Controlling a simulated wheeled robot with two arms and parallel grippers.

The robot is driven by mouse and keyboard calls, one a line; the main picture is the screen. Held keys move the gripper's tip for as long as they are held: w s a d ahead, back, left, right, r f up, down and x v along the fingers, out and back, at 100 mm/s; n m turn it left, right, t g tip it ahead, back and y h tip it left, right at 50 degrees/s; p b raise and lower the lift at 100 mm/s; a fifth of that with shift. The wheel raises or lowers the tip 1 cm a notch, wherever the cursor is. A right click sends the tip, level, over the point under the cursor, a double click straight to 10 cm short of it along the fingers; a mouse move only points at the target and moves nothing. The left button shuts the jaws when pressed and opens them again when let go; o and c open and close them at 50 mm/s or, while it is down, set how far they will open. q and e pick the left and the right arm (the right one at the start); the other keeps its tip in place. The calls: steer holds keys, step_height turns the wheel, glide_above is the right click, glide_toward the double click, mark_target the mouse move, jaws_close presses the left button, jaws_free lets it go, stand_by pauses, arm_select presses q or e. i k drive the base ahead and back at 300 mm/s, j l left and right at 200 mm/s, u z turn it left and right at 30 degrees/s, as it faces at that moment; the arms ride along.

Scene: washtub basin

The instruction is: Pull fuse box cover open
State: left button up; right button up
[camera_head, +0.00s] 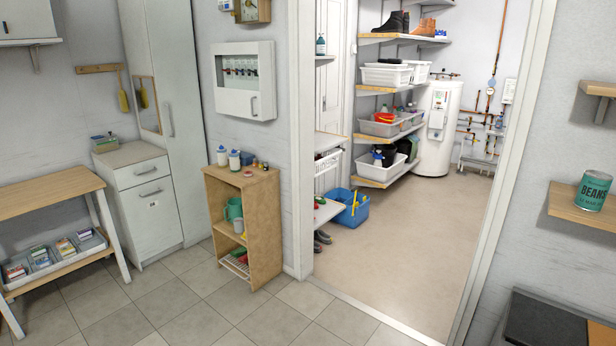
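A white fuse box (266,57) is on the grey wall, left of the doorway. A row of switches (240,69) shows in its upper part; I cannot tell whether this is through a clear window or an opening. Its cover (232,104) has a small upright handle (254,105) at the lower right. The cover looks flush with the frame. Neither of my grippers is in view.
A low wooden shelf (264,200) with bottles and a green jug stands on the floor below the fuse box. A tall white cabinet (175,60) stands to its left. The open doorway is to its right. The tiled floor (190,312) in front is clear.

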mark_target(256, 105)
steer(key=i+j+u, duration=0.1)
steer(key=i+u, duration=0.25)
steer(key=i, duration=0.3)
steer(key=i+u, duration=0.4)
steer(key=i, duration=0.25)
steer(key=i+l+u, duration=0.35)
steer(key=i, duration=0.25)
steer(key=i+j+z, duration=0.1)
steer(key=i, duration=0.25)
steer(key=i+j, duration=0.25)
steer(key=i, duration=0.15)
steer(key=i+j+z, duration=0.15)
steer(key=i, duration=0.2)
